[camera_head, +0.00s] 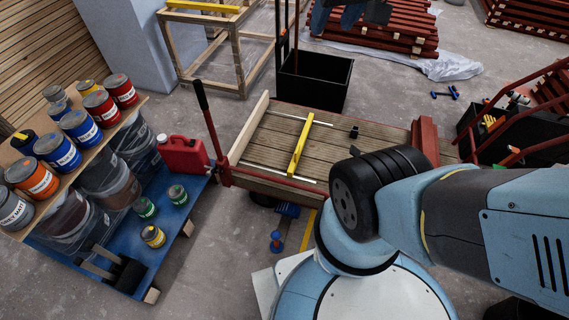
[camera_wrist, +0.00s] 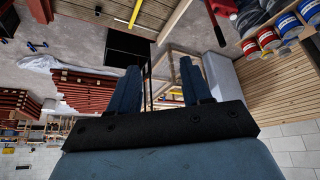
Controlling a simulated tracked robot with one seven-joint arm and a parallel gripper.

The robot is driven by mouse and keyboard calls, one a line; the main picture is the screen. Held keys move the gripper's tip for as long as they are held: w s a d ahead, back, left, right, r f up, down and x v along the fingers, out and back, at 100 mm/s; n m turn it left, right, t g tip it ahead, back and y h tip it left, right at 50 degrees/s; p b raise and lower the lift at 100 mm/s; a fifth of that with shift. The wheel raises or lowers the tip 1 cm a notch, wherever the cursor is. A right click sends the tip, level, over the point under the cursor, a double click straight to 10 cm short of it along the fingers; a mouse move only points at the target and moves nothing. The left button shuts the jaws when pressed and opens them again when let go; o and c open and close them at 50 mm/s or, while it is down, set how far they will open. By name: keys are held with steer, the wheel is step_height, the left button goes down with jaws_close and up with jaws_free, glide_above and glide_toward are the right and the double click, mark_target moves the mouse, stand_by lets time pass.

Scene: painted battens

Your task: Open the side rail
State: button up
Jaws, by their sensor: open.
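A low cart with a plank bed (camera_head: 270,148) and red end frames stands in the middle of the head view. A pale wooden side rail (camera_head: 247,130) stands upright along its left edge, and a red lever (camera_head: 207,120) rises beside its near end. In the wrist view the pale rail (camera_wrist: 176,18) shows at the top, with the red lever (camera_wrist: 214,22) to its right. My gripper (camera_wrist: 160,64) is open and empty, its two blue fingers well apart. It touches neither rail nor lever. Any latch is too small to tell.
A yellow bar (camera_head: 300,145) lies across the cart bed. A black bin (camera_head: 315,80) stands behind the cart. A blue pallet (camera_head: 165,240), a red canister (camera_head: 184,155) and a paint shelf are at left. Red battens (camera_head: 385,35) are stacked at the back.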

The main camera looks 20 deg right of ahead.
steer(key=w+f+n+g, duration=0.1)
steer(key=w+f, duration=0.3)
steer(key=w, duration=0.3)
steer(key=w+f+n+g, duration=0.1)
steer(key=w+f+n, duration=0.1)
steer(key=w+f, duration=0.4)
steer(key=w+d+f+n+g, duration=0.2)
steer(key=w+f+n, duration=0.1)
steer(key=w+f, duration=0.95)
step_height(320, 180, down, 19)
steer(key=n+g, duration=0.2)
steer(key=s+f+n, duration=0.1)
steer(key=s+f, duration=0.1)
steer(key=f, duration=0.9)
steer(key=s+a+f+g, duration=0.1)
steer(key=s+f, duration=0.1)
steer(key=f, duration=1)
steer(key=s+a+f+n+y, duration=0.1)
steer(key=s+f, duration=0.1)
steer(key=f, duration=1)
steer(key=shift+s+a+f+n, duration=0.15)
steer(key=shift+s+a+n, duration=0.15)
steer(key=shift+s, duration=0.1)
steer(key=shift+c, duration=0.2)
jaws_close()
